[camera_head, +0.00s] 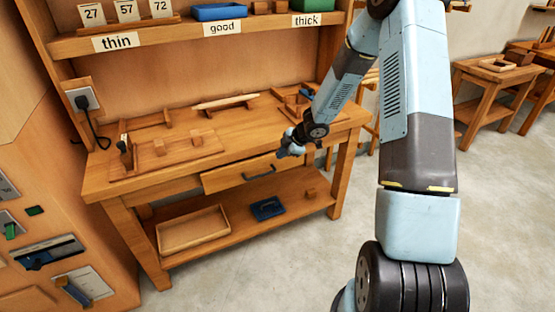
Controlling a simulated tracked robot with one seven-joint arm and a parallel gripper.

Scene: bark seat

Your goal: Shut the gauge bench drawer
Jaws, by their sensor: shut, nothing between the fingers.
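The gauge bench (98,181) is a wooden workbench along the wall, with a lower shelf. Its drawer (222,181) has a wooden front with a dark bar handle (259,175). The drawer front appears to stand a little out from the bench edge, more clearly at its left end; how far it is open is hard to tell. My gripper (283,153) is shut and empty at the right end of the drawer front, above and right of the handle. Whether it touches the front cannot be told. My arm comes in from the right and covers part of the bench's right end.
Wooden blocks and boards (170,155) lie on the benchtop. A wooden tray (194,232) and a blue tray (267,209) sit on the lower shelf. Above is a shelf (180,36) labelled thin, good and thick. Side tables (485,90) stand at right; the floor in front is clear.

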